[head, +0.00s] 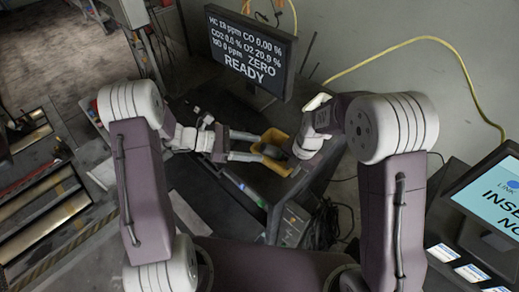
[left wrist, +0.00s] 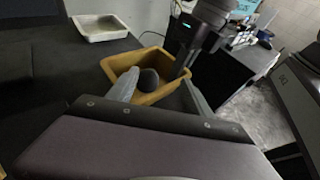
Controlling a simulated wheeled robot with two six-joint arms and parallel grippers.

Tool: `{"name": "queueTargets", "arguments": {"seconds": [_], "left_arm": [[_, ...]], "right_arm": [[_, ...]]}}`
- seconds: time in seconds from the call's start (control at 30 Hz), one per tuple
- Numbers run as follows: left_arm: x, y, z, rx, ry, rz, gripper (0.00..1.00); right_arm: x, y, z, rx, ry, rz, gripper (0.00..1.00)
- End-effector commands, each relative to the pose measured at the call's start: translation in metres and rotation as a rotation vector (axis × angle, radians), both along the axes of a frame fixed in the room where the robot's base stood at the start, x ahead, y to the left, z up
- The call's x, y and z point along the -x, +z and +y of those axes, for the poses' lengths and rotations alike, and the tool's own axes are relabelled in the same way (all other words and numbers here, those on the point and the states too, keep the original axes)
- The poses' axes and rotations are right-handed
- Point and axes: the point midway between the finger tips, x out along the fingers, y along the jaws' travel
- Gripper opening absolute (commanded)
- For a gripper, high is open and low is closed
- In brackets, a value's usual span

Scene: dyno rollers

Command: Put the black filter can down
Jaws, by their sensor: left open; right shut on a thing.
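The black filter can (left wrist: 149,80) shows as a dark rounded shape at the yellow bin (left wrist: 117,63) in the left wrist view. In the head view, the can (head: 274,152) is small and dark at the bin (head: 268,166). My right gripper (head: 287,151) reaches in from the right and is shut on the can. Its contact with the can is partly hidden; it also shows at the bin's right side in the left wrist view (left wrist: 181,66). My left gripper (head: 260,147) is open and empty, its fingers pointing at the bin; they also show in the left wrist view (left wrist: 160,77).
A white tray (left wrist: 100,28) sits on the dark bench (left wrist: 50,75) beyond the bin. A gas readout screen (head: 247,52) stands behind the bench and reads READY. Another screen (head: 497,205) is at far right. A yellow hose (head: 400,45) hangs on the wall.

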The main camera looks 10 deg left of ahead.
Motion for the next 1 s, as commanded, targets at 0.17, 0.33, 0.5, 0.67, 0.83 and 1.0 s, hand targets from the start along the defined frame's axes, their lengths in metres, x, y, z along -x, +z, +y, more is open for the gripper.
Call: {"name": "queueTargets", "arguments": {"seconds": [0.17, 0.33, 0.5, 0.67, 0.83, 1.0], "left_arm": [[0.01, 0.018, 0.047, -0.002, 0.006, -0.003, 0.59], [0.017, 0.029, 0.076, -0.001, 0.003, -0.002, 0.59], [0.02, 0.033, 0.087, 0.0, 0.001, -0.001, 0.59], [0.031, 0.029, 0.078, -0.057, -0.052, -0.007, 0.59], [0.11, -0.007, 0.051, -0.484, -0.488, -0.149, 0.59], [0.162, -0.026, 0.076, -0.918, -1.053, -0.514, 0.59]], "right_arm": [[0.0, 0.0, 0.0, 0.0, -0.001, 0.002, 0.0], [0.0, 0.0, 0.0, 0.0, 0.0, 0.001, 0.0], [0.0, 0.0, 0.0, 0.0, 0.0, 0.001, 0.0], [0.0, 0.0, 0.0, 0.0, 0.0, 0.001, 0.0], [0.0, 0.0, 0.0, 0.0, 0.0, 0.001, 0.0], [0.0, 0.0, 0.0, 0.0, -0.001, 0.002, 0.0]]}}
